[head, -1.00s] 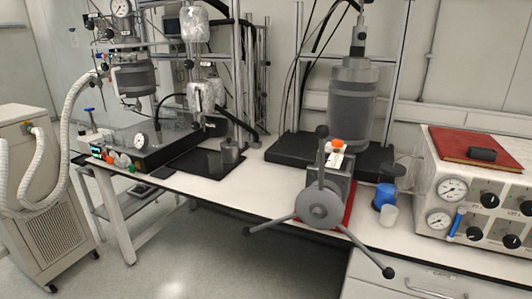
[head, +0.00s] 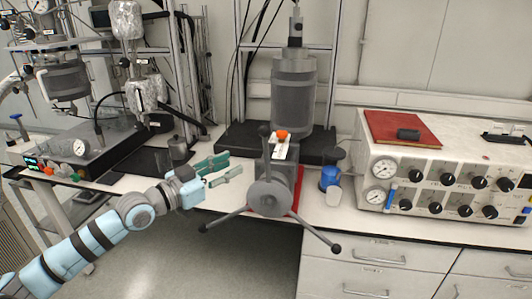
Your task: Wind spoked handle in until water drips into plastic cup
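The spoked handle (head: 269,197) is grey with three ball-tipped spokes. One spoke points up, one lower left and one lower right. It sits on the front of a small grey pump block with an orange knob (head: 282,134), at the table's front edge. A small translucent plastic cup (head: 333,196) stands right of the pump, in front of a blue container (head: 329,177). My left gripper (head: 226,172), with green fingers, is open and empty, left of the handle and apart from it. My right gripper is not in view.
A grey box with dials and gauges (head: 440,180) stands at right, with a red book (head: 402,128) on top. A grey cylinder vessel (head: 293,95) stands behind the pump. White drawers (head: 370,262) are below the table at right.

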